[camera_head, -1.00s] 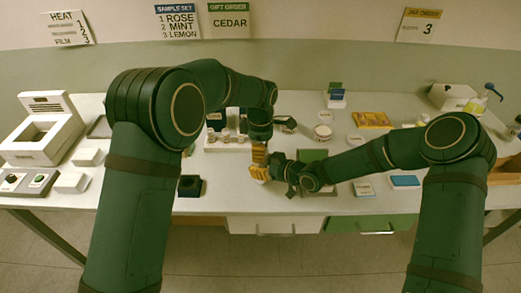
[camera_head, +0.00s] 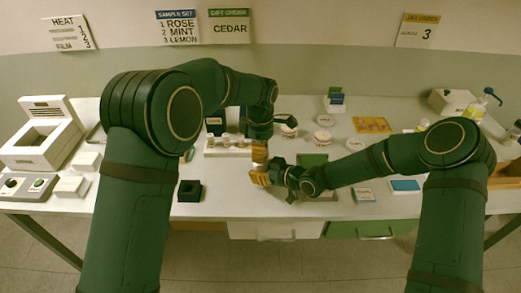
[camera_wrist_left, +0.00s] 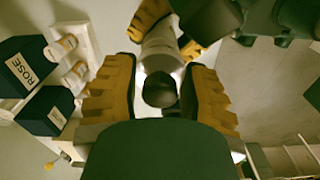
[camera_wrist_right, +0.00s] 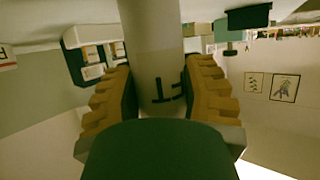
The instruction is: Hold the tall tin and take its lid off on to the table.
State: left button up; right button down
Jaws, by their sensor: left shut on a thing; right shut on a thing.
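The tall tin (camera_head: 259,152) is a pale grey cylinder, seen upright at the table's front middle. It also shows in the right wrist view (camera_wrist_right: 155,60), with dark letters on its side. My right gripper (camera_head: 261,179) is shut around the tin's body from the side. My left gripper (camera_head: 259,143) is above it, pointing down. In the left wrist view, a dark round piece (camera_wrist_left: 160,90), apparently the lid's knob, sits between the left fingers. The lid's rim is mostly hidden, so I cannot tell whether a gap separates it from the tin.
A rack of small bottles (camera_head: 226,150) stands behind and left of the tin. A black open box (camera_head: 190,190) is at the front left, and a green mat (camera_head: 313,160) lies to the right.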

pick_arm(q)
jog(key=shift+r, duration=1.95)
pick_arm(e)
jog(key=shift+c, duration=2.2)
grip_release()
jog(key=shift+d, duration=0.1)
